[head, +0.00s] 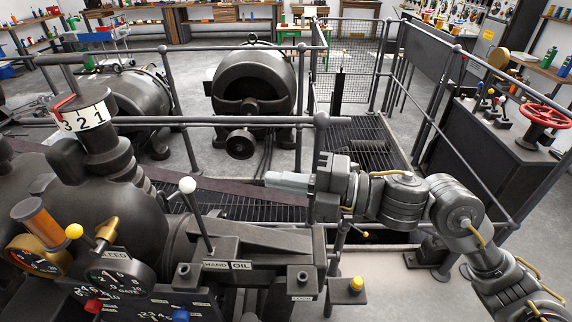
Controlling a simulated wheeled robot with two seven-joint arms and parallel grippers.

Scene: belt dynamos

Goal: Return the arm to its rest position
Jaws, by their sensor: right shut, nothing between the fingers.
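My right arm comes in from the lower right and stretches left across the railing area. Its gripper (280,181) is shut and empty, pointing left above the dark floor grating. It is to the right of a lever with a white ball knob (187,186), with a clear gap between them in the picture. My left gripper is not in the view.
A machine with gauges, coloured knobs and a "HAND OIL" plate (227,265) fills the lower left. A dark dynamo (252,85) stands behind grey railings (220,121). A red handwheel (545,117) is on the right. A yellow-topped button (356,284) sits below my arm.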

